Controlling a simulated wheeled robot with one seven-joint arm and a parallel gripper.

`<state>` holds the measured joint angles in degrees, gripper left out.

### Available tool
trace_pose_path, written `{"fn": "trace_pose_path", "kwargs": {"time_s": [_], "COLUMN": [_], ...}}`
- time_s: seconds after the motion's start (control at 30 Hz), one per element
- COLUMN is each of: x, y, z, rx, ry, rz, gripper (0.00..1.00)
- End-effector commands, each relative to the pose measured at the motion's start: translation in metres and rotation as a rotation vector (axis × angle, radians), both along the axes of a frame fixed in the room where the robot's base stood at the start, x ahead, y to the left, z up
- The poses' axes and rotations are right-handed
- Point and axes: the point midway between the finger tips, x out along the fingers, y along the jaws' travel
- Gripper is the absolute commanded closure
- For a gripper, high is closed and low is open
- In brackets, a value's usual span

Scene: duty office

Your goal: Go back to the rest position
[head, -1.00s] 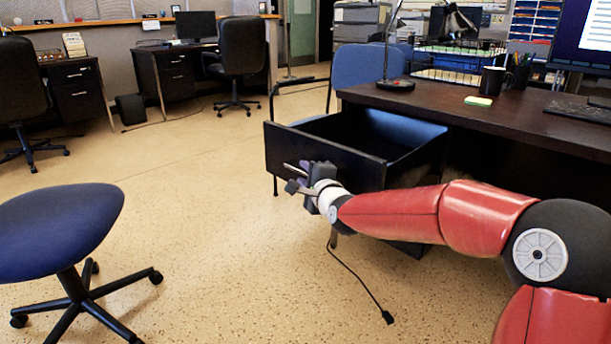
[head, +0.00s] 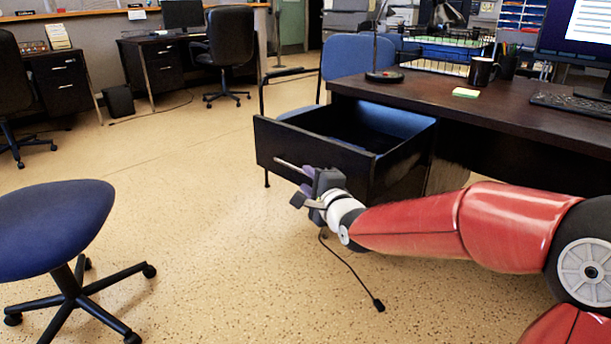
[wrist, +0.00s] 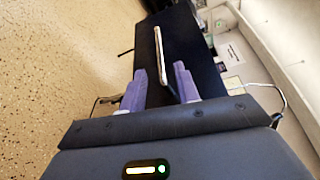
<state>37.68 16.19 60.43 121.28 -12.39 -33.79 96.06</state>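The desk drawer (head: 310,148) is pulled out, with its dark front facing me and its inside largely empty where it shows. Its pale bar handle (head: 290,167) is on the front panel. My gripper (head: 302,182) is just in front of the handle, its dark body partly hiding the panel. In the wrist view, the two purple fingers of my gripper (wrist: 160,90) are spread apart and hold nothing. The handle (wrist: 160,55) lies ahead of the gap between them, on the dark drawer front (wrist: 190,50). A small gap seems to separate fingers and handle.
The desk (head: 460,112) bears a mug (head: 482,71), a sticky-note pad (head: 465,92), a lamp base (head: 384,76) and a keyboard (head: 570,104). A blue chair (head: 347,65) stands behind the drawer. A blue stool (head: 50,225) is at left. The floor (head: 190,190) between is open.

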Motion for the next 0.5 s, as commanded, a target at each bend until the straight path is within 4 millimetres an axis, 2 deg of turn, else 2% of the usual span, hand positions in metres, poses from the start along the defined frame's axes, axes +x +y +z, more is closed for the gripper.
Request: {"fn": "trace_pose_path", "kwargs": {"time_s": [0.23,0.33,0.43,0.5], "x": [0.0,-0.004,-0.014,-0.028], "y": [0.0,0.0,-0.007,-0.02], "z": [0.0,-0.002,-0.008,-0.012], "rx": [-0.001,-0.058,-0.239,-0.444], "ry": [0.0,0.002,0.015,0.031], "rz": [0.0,-0.002,-0.009,-0.014], "gripper": [0.68,0.68,0.68,0.68]}}
